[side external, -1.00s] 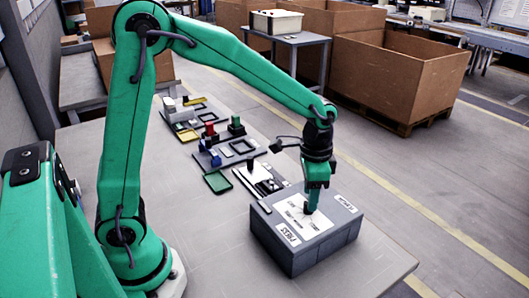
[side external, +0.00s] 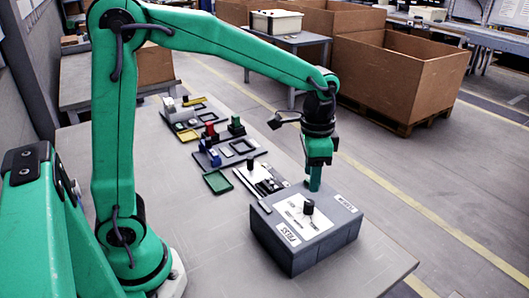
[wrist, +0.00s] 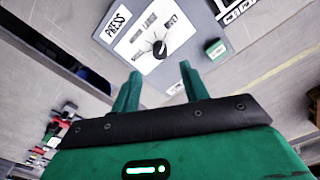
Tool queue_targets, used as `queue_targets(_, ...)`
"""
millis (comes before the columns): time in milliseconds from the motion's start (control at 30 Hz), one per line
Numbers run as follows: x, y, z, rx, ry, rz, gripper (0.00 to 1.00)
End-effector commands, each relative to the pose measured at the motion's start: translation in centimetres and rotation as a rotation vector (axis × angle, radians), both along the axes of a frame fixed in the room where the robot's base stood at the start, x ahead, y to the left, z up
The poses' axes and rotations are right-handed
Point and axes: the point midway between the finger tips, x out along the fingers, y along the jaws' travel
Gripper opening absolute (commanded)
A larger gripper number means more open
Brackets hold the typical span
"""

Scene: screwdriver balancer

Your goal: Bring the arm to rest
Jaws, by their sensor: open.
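My gripper (side external: 315,187) is open and empty, fingers pointing down, above the rear part of the grey box (side external: 300,258). The box stands near the front right of the table and has a white panel and a "PRESS" label. A black knob (side external: 308,207) stands on the white panel, clear of the fingers. In the wrist view, my gripper (wrist: 160,73) shows two spread fingers with nothing between them. The knob (wrist: 159,48) is beyond the fingertips in that view, and a small green block (wrist: 214,49) is on the box to its right.
Several boards with small coloured parts (side external: 210,138) and a green tray (side external: 217,182) lie on the table (side external: 165,190) behind the box. A white board with black parts (side external: 262,181) lies just beyond it. The table's right edge is close to the box.

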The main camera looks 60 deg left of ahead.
Motion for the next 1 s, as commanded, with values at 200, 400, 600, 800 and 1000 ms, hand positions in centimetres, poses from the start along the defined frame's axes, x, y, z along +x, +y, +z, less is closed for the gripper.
queue_targets(200, -1.3, 0.9, 1.5, -0.009, -0.045, 0.047, 0.45)
queue_targets(400, -3.8, 2.4, 3.5, -0.025, -0.117, 0.128, 0.45)
queue_targets(600, -6.7, 3.9, 5.2, -0.045, -0.198, 0.219, 0.45)
queue_targets(800, -9.7, 5.1, 6.2, -0.067, -0.279, 0.308, 0.45)
queue_targets(1000, -12.6, 6.2, 6.5, -0.092, -0.359, 0.396, 0.45)
